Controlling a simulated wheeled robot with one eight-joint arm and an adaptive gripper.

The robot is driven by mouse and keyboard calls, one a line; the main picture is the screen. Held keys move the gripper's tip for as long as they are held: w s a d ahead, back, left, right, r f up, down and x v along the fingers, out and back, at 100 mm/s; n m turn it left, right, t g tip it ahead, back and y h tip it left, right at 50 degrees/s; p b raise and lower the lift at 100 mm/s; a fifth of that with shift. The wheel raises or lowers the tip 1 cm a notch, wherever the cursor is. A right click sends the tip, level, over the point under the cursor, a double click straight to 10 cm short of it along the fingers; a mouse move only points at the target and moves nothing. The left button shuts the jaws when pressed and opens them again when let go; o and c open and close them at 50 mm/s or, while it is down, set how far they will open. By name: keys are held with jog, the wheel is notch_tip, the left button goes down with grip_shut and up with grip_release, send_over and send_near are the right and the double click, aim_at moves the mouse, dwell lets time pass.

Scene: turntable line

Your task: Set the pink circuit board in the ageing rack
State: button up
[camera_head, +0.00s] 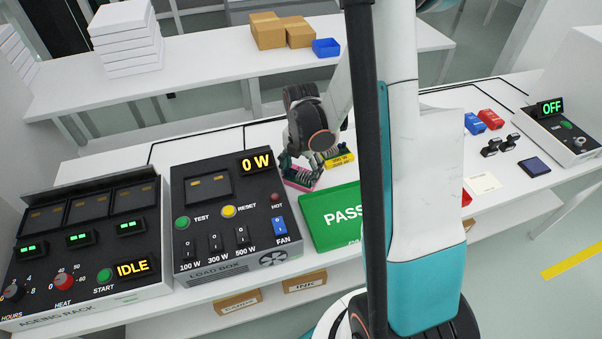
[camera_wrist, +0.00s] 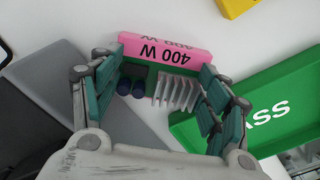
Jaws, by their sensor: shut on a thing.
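The pink circuit board (camera_wrist: 165,46), marked 400 W, carries a finned heat sink and dark round parts. My gripper (camera_wrist: 160,80) is shut on it, one finger at each side. In the head view, the board (camera_head: 299,187) shows in part below my gripper (camera_head: 300,168), between the load box and the green PASS tray. I cannot tell whether it touches the table. The ageing rack (camera_head: 78,262) stands at the far left, with three bays in its sloped top, three green-lit displays and an IDLE display.
The load box (camera_head: 205,217) reads 0 W and stands between the rack and my gripper. The green PASS tray (camera_head: 318,242) and a yellow board (camera_head: 341,159) are close to my gripper. Blue and red parts (camera_head: 488,119) and a box reading OFF (camera_head: 560,135) are at right.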

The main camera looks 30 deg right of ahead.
jog(key=shift+r, duration=0.35)
notch_tip(320, 180, up, 19)
jog(key=p, duration=0.7)
